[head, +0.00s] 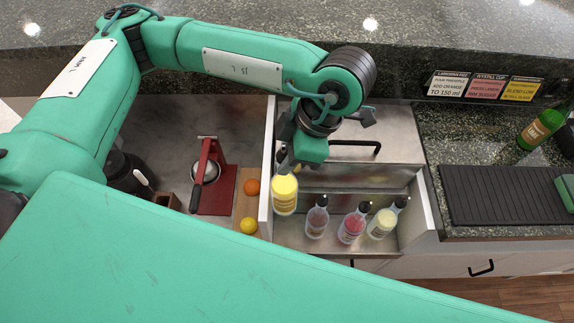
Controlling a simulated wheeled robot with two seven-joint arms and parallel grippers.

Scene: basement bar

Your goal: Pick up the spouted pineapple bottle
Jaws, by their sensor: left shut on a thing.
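A yellow bottle with a dark top (285,193) stands at the left end of a row of spouted bottles in the metal speed rail. My left gripper (288,163) is over its top and shut on it; the fingers and the bottle's neck are partly hidden by the green wrist. The bottle looks upright and close to the rail's left wall. I cannot read its label. My right gripper is not in view.
A red citrus press (214,180), an orange (251,187) and a lemon (248,226) are left of the divider. A green bottle (540,128) and black mat (500,194) are right.

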